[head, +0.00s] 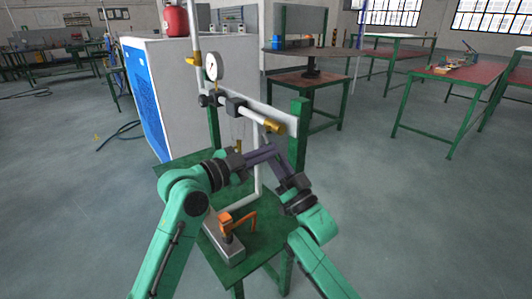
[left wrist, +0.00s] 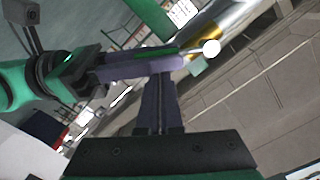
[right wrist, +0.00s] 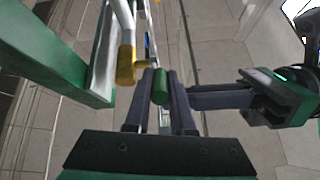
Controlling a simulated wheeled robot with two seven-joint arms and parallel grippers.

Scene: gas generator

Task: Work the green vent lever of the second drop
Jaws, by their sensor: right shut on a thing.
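The green vent lever (right wrist: 160,87) shows as a short green piece between the fingertips of my right gripper (right wrist: 160,80) in the right wrist view. My right gripper is shut on it, close beside a brass pipe end (right wrist: 126,65). In the left wrist view a thin green strip (left wrist: 165,52) runs along the right fingers, with a white ball just past their tips. My left gripper (left wrist: 162,78) looks shut, its fingertips close against the right fingers. In the head view both grippers meet below the white pipe (head: 258,116), and their fingers hide the lever.
A pressure gauge (head: 212,66) stands above the pipe. An orange-handled device (head: 232,240) sits on the green bench (head: 262,245) below the arms. A large white cabinet (head: 190,90) stands behind at left.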

